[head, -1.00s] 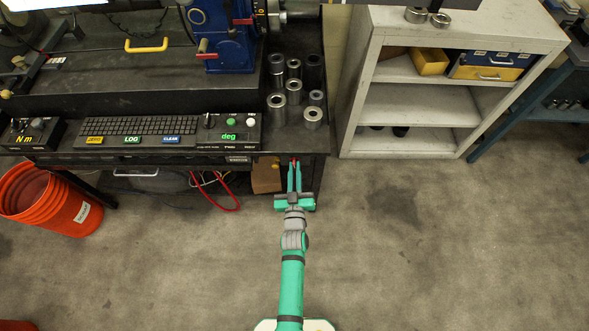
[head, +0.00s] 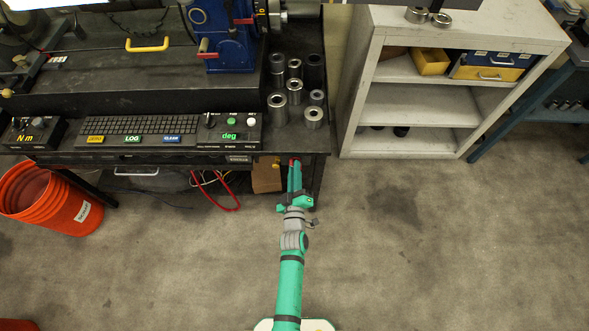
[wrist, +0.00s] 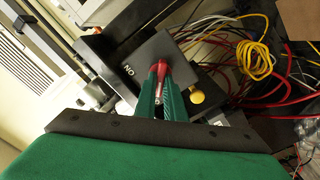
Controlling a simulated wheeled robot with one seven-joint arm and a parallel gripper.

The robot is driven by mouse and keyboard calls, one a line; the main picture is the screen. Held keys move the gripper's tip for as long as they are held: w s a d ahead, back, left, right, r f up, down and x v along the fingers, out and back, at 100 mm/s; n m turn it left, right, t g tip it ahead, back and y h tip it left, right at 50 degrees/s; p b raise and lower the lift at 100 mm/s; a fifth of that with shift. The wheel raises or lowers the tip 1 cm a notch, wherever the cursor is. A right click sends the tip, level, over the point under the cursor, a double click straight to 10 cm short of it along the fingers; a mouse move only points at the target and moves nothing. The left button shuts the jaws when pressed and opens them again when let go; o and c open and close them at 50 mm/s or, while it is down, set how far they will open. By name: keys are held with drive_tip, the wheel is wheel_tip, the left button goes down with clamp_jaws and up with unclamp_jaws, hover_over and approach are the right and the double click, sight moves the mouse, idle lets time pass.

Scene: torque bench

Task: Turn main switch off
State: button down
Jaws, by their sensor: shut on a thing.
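The main switch is a dark box (wrist: 150,55) under the bench edge, with "ON" lettering and a red lever (wrist: 161,70), as the wrist view shows. My gripper (wrist: 164,88) is shut on the red lever, its green fingers on either side of it. In the head view my gripper (head: 295,170) reaches the bench's front right corner, where only a small bit of red shows at the fingertips. The fingers hide part of the lever, and the switch box is hard to make out in the head view.
A yellow knob (wrist: 197,97) sits close to the right of my fingers. Yellow, red and white cables (wrist: 255,60) hang behind the switch. Metal sockets (head: 313,117) stand on the bench above my gripper. An orange bucket (head: 50,200) stands at the left. The floor on the right is clear.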

drive_tip(key=shift+a, duration=0.1)
idle(0.3)
drive_tip(key=c, duration=1.8)
unclamp_jaws()
drive_tip(key=shift+c, duration=0.2)
drive_tip(key=s, duration=1)
drive_tip(key=shift+s, duration=0.4)
drive_tip(key=shift+w, duration=0.15)
